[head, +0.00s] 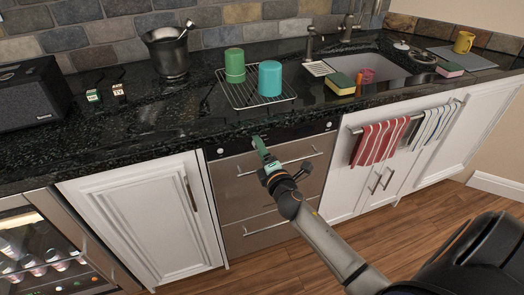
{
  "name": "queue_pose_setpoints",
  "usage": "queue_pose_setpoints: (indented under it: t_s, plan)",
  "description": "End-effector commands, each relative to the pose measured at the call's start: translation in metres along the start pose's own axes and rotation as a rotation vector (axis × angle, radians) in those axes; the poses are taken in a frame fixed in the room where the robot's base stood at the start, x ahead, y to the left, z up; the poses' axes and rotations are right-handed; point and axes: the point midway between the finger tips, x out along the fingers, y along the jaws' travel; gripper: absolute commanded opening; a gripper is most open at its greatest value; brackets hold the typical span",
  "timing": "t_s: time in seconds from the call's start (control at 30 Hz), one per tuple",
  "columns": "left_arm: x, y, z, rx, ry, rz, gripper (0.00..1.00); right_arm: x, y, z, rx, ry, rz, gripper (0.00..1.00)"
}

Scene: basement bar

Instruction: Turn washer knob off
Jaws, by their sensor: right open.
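The washer (245,215) is a steel two-drawer unit under the dark counter, with a dark control strip (295,134) along its top. Small round light details show on the strip near its left end (220,151) and right end (328,125); I cannot tell which one is the knob or how it is turned. My right gripper (260,148), with green fingers, is open with its tips in front of the strip, near its middle. It hides part of the strip, and I cannot tell whether it touches it. My left gripper is not in view.
The counter edge overhangs just above the strip. Drawer handles (265,227) stick out below. A wire rack (258,98) with green and teal cups stands above the washer. Striped towels (378,143) hang from a bar at right. The wooden floor (290,270) in front is clear.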

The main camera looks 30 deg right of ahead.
Motion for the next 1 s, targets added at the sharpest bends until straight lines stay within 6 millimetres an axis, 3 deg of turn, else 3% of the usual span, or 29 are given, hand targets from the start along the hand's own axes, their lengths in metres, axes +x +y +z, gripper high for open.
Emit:
queue_pose_setpoints:
  t_s: [0.17,0.7,1.0]
  plan:
    - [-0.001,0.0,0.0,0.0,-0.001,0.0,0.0,-0.012,-0.001,0.0,0.001,0.001,-0.002,0.68]
    - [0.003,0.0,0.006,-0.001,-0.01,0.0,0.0,-0.108,-0.002,0.0,0.0,-0.001,-0.003,0.68]
    - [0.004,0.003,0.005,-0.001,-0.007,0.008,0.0,-0.125,0.0,0.0,0.0,0.0,0.0,0.68]
